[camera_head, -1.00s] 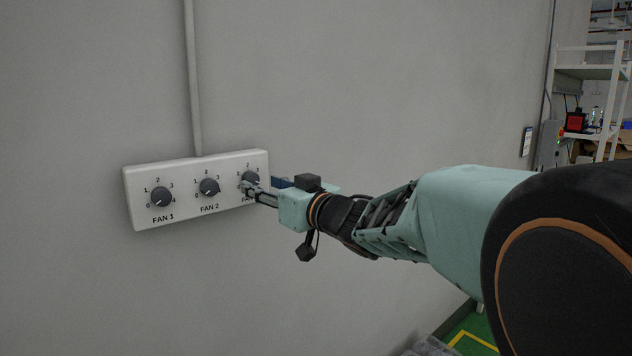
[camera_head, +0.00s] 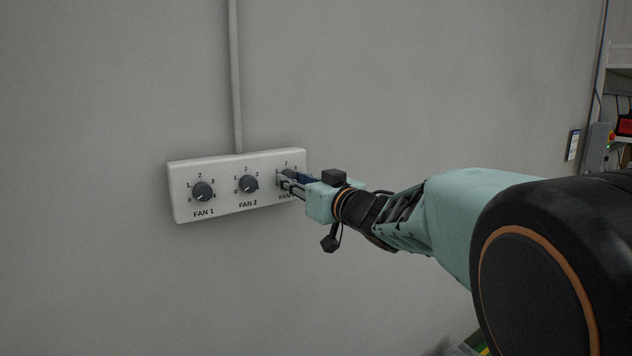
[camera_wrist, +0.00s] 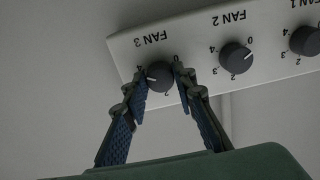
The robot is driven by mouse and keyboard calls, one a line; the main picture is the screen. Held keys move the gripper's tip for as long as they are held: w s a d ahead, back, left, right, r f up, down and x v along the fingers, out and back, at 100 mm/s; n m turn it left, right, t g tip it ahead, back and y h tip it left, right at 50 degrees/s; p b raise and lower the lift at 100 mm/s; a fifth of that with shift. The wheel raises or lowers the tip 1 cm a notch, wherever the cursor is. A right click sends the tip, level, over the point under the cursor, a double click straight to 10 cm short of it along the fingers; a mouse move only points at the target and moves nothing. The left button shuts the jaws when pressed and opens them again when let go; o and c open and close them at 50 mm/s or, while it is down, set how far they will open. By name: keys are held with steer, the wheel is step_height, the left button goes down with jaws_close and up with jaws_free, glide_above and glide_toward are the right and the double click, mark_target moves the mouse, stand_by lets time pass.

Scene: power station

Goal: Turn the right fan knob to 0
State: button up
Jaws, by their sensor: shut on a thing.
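The white fan panel (camera_head: 225,207) is on the wall with three dark round knobs. The right knob, FAN 3, (camera_wrist: 160,77) shows in the wrist view, where the panel appears upside down. Its white mark points to the left of that picture, on the side of the 4; the 0 is on the opposite side. My gripper (camera_wrist: 160,75) is shut on this knob, one finger on each side. In the head view my gripper (camera_head: 287,181) reaches it from the right and hides most of the knob and the FAN 3 label.
The FAN 2 knob (camera_head: 248,184) and FAN 1 knob (camera_head: 202,191) are to the left on the same panel. A conduit (camera_head: 236,80) runs up the wall above. The wall around is bare. A shelf with equipment (camera_head: 618,120) stands at the far right.

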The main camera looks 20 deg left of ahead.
steer(key=shift+n, duration=0.4)
steer(key=shift+c, duration=0.5)
steer(key=m+b, duration=2.2)
steer(key=m, duration=0.3)
steer(key=shift+r+b, duration=0.1)
steer(key=shift+b, duration=0.25)
stand_by(1.2)
stand_by(0.4)
